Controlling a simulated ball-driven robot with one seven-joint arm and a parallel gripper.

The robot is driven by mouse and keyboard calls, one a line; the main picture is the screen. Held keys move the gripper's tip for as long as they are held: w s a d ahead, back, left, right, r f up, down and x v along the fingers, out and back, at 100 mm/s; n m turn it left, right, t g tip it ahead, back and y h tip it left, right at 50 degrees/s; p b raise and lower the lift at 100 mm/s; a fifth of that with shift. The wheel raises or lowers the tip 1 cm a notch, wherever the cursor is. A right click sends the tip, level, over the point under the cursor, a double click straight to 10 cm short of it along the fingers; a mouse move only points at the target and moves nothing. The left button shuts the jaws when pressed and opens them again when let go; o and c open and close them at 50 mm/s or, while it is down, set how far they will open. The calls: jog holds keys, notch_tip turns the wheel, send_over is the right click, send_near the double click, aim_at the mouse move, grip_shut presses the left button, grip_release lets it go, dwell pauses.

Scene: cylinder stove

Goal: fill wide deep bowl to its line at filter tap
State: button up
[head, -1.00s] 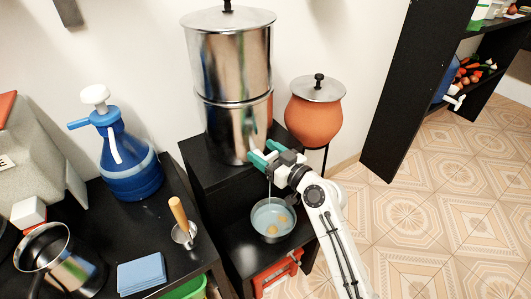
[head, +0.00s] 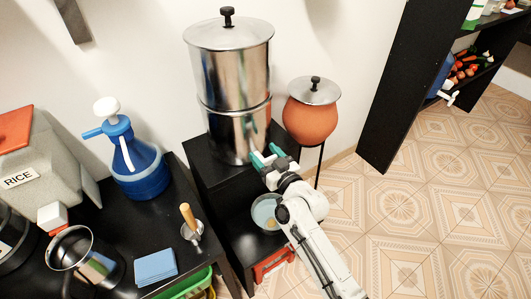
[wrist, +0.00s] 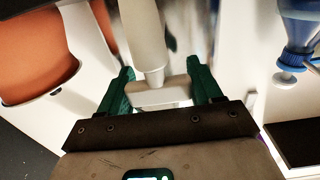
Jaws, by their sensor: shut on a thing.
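The tall steel filter (head: 230,90) with a lid stands on a black stand. My gripper (head: 265,156) is at its lower front, where the tap sits. In the wrist view my green fingers (wrist: 163,88) are on either side of the pale tap (wrist: 150,50) and shut on its cross-shaped handle. The bowl (head: 262,212) stands on the lower black shelf below the tap, with bluish water and a yellowish thing in it. My arm hides its right part. I cannot make out its fill line, or whether water is running now.
An orange clay pot (head: 312,118) with a steel lid is right of the filter. A blue jug with a pump (head: 138,165), a steel pot (head: 85,262), a blue cloth (head: 155,266) and a wooden-handled tool (head: 190,225) are on the left counter. Tiled floor is clear at right.

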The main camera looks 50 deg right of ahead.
jog(key=o, duration=1)
jog(key=shift+c, duration=0.2)
jog(key=shift+s, duration=0.1)
jog(key=v, duration=1)
jog(key=shift+s+b, duration=0.35)
jog(key=shift+b, duration=0.1)
jog(key=shift+a, duration=0.1)
